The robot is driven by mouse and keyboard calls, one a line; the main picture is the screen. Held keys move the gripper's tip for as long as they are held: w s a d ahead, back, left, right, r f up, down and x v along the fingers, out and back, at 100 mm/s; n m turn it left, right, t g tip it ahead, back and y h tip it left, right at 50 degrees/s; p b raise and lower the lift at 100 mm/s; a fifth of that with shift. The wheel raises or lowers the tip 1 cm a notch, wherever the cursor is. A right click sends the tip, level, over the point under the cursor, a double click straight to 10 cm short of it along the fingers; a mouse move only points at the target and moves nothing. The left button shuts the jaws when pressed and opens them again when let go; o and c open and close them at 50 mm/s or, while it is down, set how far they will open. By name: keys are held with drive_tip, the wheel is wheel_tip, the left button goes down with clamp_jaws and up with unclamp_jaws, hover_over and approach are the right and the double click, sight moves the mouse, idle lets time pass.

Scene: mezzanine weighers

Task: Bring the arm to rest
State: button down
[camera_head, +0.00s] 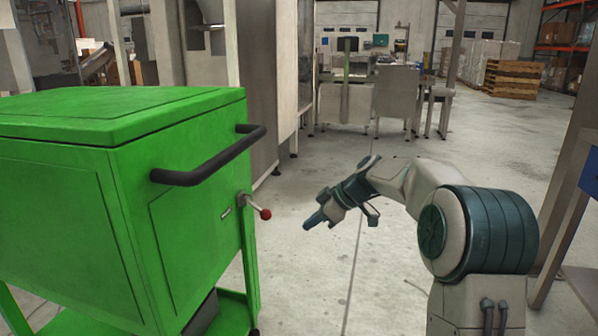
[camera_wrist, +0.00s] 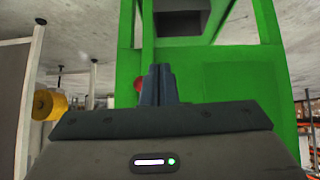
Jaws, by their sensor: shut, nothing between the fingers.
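My gripper (camera_head: 315,220) is stretched out over open floor in the head view, to the right of a green cabinet (camera_head: 60,215). Its fingers are shut and empty, and in the wrist view the fingertips (camera_wrist: 158,70) are together. The cabinet has a black bar handle (camera_head: 208,160) and a lever with a red knob (camera_head: 265,214) on its right side. The gripper is apart from the knob. In the wrist view the green cabinet (camera_wrist: 240,80) lies beyond the fingers, and the red knob (camera_wrist: 138,86) is partly hidden behind them.
Bare concrete floor (camera_head: 400,150) is free behind the arm. Metal benches and machines (camera_head: 400,95) stand farther back. A grey post and frame (camera_head: 570,190) stand close on the right. Stacked pallets (camera_head: 512,78) are at the far right. A yellow round part (camera_wrist: 48,104) shows at left in the wrist view.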

drive_tip(key=s+d+r+m+h+p, duration=0.2)
drive_tip(key=s+r+m+p, duration=0.3)
drive_tip(key=s+r+p, duration=0.6)
drive_tip(key=s+d+r+m+h+p, duration=0.3)
drive_tip(key=s+d+r+m+p, duration=0.2)
drive_tip(key=s+r+p, duration=0.6)
drive_tip(key=s+d+r+m+h+p, duration=0.3)
drive_tip(key=s+r+m+p, duration=0.2)
drive_tip(key=s+r+p, duration=0.5)
drive_tip(key=s+p, duration=0.3)
drive_tip(key=p, duration=0.1)
drive_tip(key=shift+s+d+r, duration=0.25)
drive_tip(key=shift+d+r, duration=0.05)
drive_tip(key=shift+r, duration=0.1)
